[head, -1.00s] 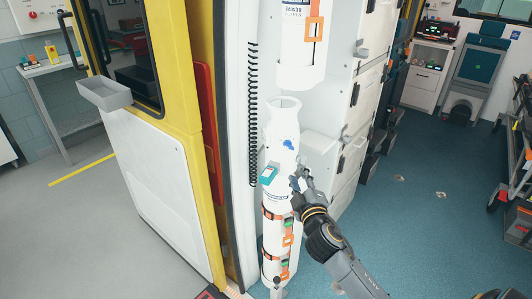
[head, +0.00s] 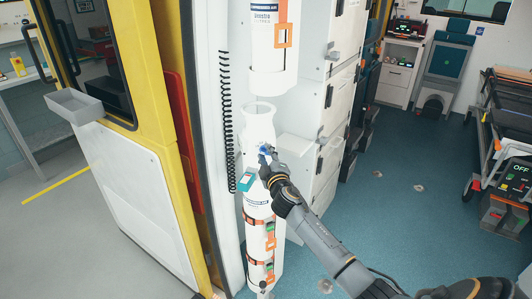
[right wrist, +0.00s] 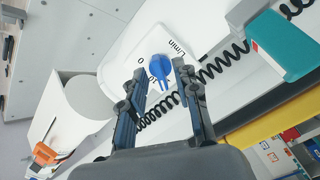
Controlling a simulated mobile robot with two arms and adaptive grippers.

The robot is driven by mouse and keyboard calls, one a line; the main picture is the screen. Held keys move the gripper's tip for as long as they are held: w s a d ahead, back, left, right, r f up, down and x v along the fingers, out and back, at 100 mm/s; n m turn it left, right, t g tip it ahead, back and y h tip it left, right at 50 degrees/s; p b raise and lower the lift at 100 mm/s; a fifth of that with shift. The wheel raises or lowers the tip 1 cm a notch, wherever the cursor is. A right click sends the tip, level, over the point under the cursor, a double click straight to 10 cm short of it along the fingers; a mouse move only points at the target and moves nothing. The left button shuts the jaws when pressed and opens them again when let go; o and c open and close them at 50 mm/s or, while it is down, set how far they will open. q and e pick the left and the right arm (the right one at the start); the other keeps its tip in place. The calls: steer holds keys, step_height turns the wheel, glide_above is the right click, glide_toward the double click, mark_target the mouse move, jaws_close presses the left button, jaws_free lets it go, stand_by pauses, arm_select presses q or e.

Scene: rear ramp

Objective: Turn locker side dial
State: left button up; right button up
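The blue dial (right wrist: 160,68) sits on a white rounded plate (right wrist: 146,42) marked "0" and "l/min" in the right wrist view. In the head view the dial (head: 264,150) shows as a small blue spot on the white cylinder-shaped unit (head: 258,125), partly hidden by my gripper. My right gripper (head: 267,157) is at the dial. In the right wrist view its two dark fingers (right wrist: 164,78) are apart, one on each side of the dial's lower part. I cannot tell whether they touch it. My left gripper is not in view.
A teal-and-white box (head: 246,180) is fixed just below the dial. A black coiled cord (head: 227,120) hangs at the left. White lockers (head: 323,150) stand to the right. Orange straps (head: 268,226) circle the lower cylinder. The blue floor (head: 400,220) is open at the right.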

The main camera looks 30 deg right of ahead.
steer(key=shift+w, duration=0.1)
steer(key=shift+c, duration=0.4)
steer(key=c, duration=0.3)
steer(key=shift+r, duration=0.15)
jaws_close()
